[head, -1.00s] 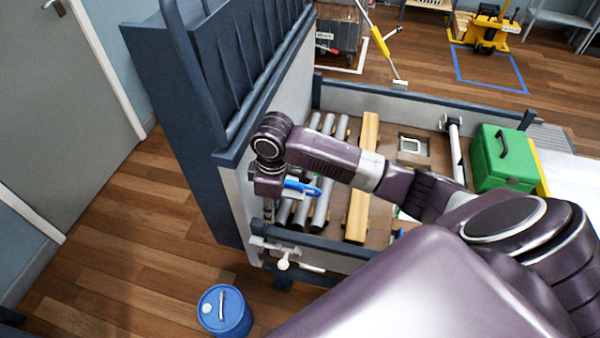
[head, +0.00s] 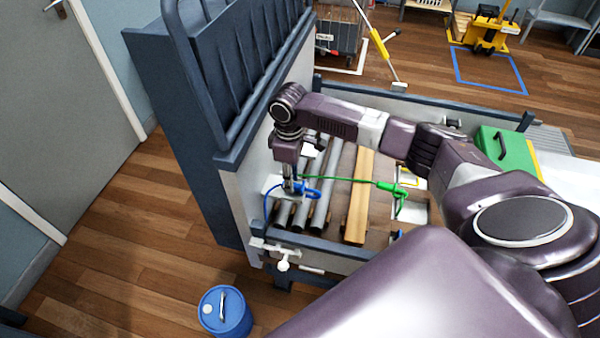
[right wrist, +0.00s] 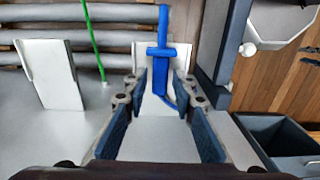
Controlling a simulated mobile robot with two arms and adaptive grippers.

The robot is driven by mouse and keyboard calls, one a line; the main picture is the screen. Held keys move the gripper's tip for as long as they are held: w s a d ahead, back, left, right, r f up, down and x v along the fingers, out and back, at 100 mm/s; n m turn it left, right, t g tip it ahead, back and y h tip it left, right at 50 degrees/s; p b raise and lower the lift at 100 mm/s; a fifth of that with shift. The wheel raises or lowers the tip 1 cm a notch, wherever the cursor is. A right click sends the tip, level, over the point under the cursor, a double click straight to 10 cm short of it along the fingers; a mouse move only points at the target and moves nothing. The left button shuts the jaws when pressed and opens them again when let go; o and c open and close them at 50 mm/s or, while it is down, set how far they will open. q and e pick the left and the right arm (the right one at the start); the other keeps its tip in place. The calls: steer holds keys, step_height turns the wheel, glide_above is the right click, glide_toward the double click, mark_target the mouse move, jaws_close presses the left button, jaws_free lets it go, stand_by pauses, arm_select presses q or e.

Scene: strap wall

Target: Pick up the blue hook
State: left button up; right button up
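The blue hook (head: 308,191) is at the end of a blue strap that curves down on its left, above the grey rollers. In the right wrist view the blue hook (right wrist: 160,55) stands upright in the picture, with its lower part between the fingertips and clear space on both sides. My right gripper (head: 290,184) points down right beside the hook; its fingers (right wrist: 162,82) are apart in the right wrist view. The fingertips are small and partly hidden in the head view. My left gripper is not in view.
Grey rollers (head: 322,205) and a wooden beam (head: 358,205) lie below. A dark blue wall frame (head: 215,90) stands close left of my gripper. A green case (head: 507,150) is farther right.

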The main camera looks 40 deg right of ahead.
steer(key=shift+f, duration=0.55)
jaws_close()
steer(key=shift+r, duration=0.1)
